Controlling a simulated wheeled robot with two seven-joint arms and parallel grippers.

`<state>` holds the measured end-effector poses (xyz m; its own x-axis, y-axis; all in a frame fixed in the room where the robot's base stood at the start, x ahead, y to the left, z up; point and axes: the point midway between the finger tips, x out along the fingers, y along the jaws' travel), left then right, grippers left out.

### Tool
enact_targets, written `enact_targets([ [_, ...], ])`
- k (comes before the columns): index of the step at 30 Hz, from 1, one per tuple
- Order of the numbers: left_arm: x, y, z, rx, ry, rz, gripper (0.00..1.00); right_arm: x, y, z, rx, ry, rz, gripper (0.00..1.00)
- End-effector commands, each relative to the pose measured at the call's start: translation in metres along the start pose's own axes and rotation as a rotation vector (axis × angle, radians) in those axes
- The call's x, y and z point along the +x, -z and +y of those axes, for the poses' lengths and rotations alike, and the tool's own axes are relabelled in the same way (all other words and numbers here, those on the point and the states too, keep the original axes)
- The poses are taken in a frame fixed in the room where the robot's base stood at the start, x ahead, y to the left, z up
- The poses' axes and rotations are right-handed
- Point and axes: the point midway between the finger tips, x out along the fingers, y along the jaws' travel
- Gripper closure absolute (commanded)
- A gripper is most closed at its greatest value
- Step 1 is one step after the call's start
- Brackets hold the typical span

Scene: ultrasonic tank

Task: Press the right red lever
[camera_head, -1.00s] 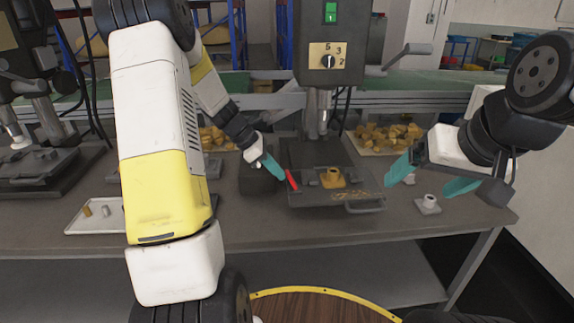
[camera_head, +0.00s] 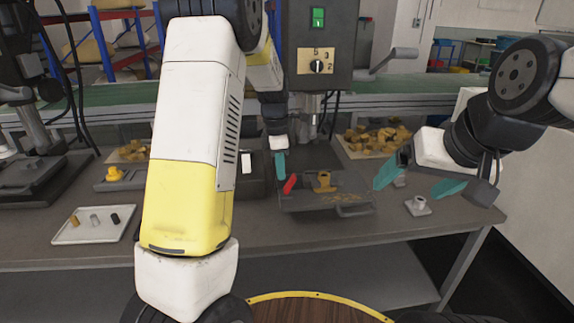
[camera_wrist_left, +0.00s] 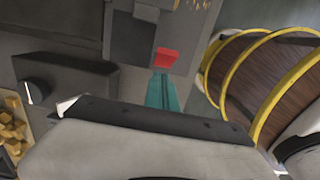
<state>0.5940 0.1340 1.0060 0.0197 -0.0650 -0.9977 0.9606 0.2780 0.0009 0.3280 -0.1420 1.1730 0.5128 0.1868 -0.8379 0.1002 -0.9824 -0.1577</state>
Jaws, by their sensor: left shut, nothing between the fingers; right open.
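A red lever (camera_head: 290,184) sits at the left front edge of the dark drill-press vise (camera_head: 325,203). It is the only red lever I see. My left gripper (camera_head: 280,166) is shut and empty, with its teal fingers pointing down just above and left of the lever. In the left wrist view the lever (camera_wrist_left: 166,58) lies right at the teal fingertips (camera_wrist_left: 164,78); I cannot tell whether they touch. My right gripper (camera_head: 414,184) is open and empty to the right of the vise.
A yellow part (camera_head: 324,180) stands on the vise. The drill press (camera_head: 318,45) rises behind it. A small pale fitting (camera_head: 418,206) stands on the table at right. A white tray (camera_head: 68,236) holds small pieces at left. Trays of yellow pieces lie behind.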

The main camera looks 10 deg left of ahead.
Motion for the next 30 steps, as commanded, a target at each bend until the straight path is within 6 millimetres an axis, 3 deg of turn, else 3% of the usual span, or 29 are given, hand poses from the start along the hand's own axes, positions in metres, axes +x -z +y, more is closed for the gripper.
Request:
enact_targets([
  [23,-0.016,-0.002,0.000,0.001,0.001,-0.003,1.00,0.000,0.000,0.000,0.000,0.000,0.000,0.11],
  [30,-0.030,0.024,0.005,0.001,-0.001,-0.004,1.00,0.000,0.000,0.000,0.000,0.000,0.000,0.11],
])
